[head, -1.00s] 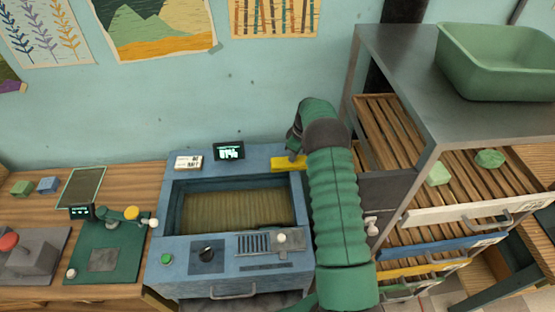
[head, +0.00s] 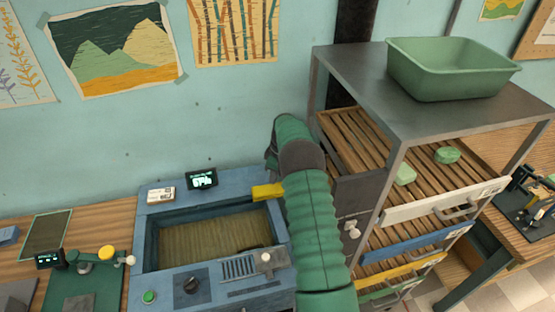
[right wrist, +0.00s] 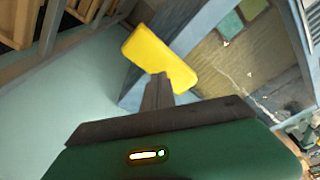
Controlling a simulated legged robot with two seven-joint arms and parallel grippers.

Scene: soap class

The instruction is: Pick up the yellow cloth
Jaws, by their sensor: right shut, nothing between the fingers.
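The yellow cloth (head: 268,191) lies on the back right rim of the blue basin unit (head: 168,208), looking like a flat block. In the right wrist view the cloth (right wrist: 158,62) is just beyond my right gripper (right wrist: 163,80), whose narrow fingers are together and overlap its near edge. I cannot tell whether they touch it. The right gripper is shut and empty. In the head view my green right arm hides most of that gripper. My left gripper is not in view.
A metal rack (head: 420,112) with slatted shelves and coloured drawers stands close on the right. It carries a green tub (head: 450,75) on top and green soaps (head: 405,176) on a shelf. A small display (head: 202,179) stands on the basin's back rim.

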